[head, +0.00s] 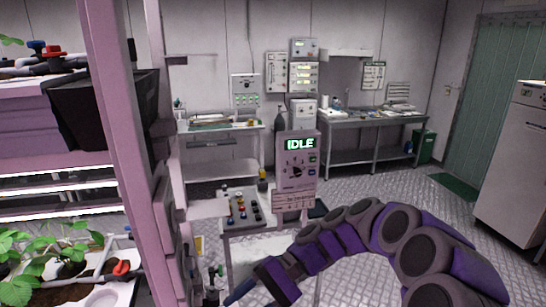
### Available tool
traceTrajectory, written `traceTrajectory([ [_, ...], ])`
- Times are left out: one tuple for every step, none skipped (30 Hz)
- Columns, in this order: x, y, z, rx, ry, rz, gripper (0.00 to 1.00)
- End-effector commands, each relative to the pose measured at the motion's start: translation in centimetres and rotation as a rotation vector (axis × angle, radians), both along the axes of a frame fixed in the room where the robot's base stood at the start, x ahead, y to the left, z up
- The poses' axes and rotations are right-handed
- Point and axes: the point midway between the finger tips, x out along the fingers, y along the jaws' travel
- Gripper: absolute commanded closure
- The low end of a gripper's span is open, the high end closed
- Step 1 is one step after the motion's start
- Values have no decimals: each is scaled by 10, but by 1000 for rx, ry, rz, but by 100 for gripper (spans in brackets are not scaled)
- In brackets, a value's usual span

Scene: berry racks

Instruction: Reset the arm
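My arm (340,237) shows in the head view as a chain of purple and grey segments. It rises from the lower right corner, bends over and reaches down to the left. Its far end, with my gripper (238,292), is low in the picture, left of the middle, in front of the control stand. The fingers are small and dark there and partly out of sight, so I cannot tell whether they are open or shut. I see nothing clearly held.
A pink rack post (125,150) stands close on the left, beside shelves with green plants (50,250). A control stand (297,172) reading IDLE is ahead, with a button panel (240,207). Benches line the back wall; a white cabinet (515,165) is right. Open floor lies between.

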Motion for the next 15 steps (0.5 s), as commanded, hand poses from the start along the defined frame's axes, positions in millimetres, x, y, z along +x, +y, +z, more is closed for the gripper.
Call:
traceTrajectory([
  [-16, -2, 5, -33, -33, 24, 43],
  [-23, -3, 6, -54, -57, 35, 43],
  [-33, -6, 7, -82, -85, 50, 43],
  [-42, -8, 7, -105, -104, 64, 43],
  [-50, -11, 8, -126, -124, 76, 43],
  [-60, -15, 8, -158, -150, 90, 43],
  [-67, -18, 7, -183, -171, 100, 43],
  [-75, -22, 7, -208, -193, 110, 43],
  [-85, -27, 5, -240, -219, 122, 43],
  [-91, -32, 3, -267, -239, 131, 43],
  [-98, -36, 2, -293, -261, 137, 43],
  [-107, -43, 0, -328, -286, 148, 43],
  [-114, -48, -2, -354, -303, 156, 43],
  [-121, -54, -4, -383, -323, 163, 43],
  [-128, -62, -6, -418, -349, 170, 43],
])
